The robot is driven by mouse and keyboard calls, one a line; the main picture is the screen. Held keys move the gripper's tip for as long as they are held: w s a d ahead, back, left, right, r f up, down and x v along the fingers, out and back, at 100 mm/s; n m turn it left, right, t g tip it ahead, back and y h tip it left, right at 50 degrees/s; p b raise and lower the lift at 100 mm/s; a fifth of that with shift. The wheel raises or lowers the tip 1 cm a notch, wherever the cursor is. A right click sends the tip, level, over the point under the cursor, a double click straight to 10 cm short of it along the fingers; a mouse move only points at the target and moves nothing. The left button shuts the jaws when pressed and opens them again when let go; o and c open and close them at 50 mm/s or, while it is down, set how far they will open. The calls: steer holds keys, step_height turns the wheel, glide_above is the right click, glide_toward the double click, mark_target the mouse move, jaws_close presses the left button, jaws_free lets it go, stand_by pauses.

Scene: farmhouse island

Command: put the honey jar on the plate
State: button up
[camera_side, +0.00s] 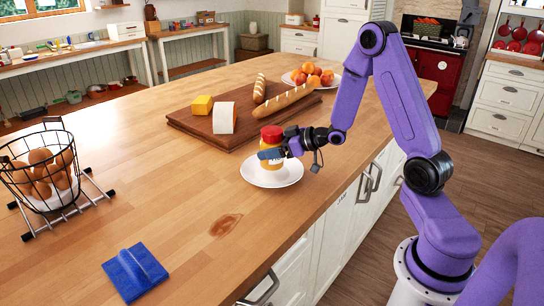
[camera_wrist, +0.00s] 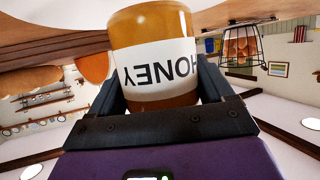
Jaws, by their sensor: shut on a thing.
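The honey jar (camera_side: 272,150) has a red lid, amber contents and a white label. It is upright over the white plate (camera_side: 252,177) near the island's right edge. My gripper (camera_side: 270,154) reaches in from the right and is shut on the jar's sides. In the wrist view the jar (camera_wrist: 152,60) appears upside down, with its HONEY label between my two dark fingers (camera_wrist: 160,98). The jar's base appears at or just above the plate; I cannot tell whether they touch. My gripper hides part of the jar.
A wooden board (camera_side: 196,128) with bread and cheese lies behind the plate. A fruit plate (camera_side: 330,82) is farther back. A wire egg basket (camera_side: 66,138) stands at left, and a blue object (camera_side: 134,272) lies in front. The counter between them is clear.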

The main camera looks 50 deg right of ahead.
steer(key=shift+f, duration=1.35)
steer(key=o, duration=1.4)
steer(key=shift+f, duration=0.2)
steer(key=shift+c, duration=0.2)
steer(key=shift+r, duration=0.1)
steer(key=shift+s+r, duration=0.1)
steer(key=shift+r, duration=0.05)
steer(key=v, duration=0.7)
steer(key=shift+s, duration=0.15)
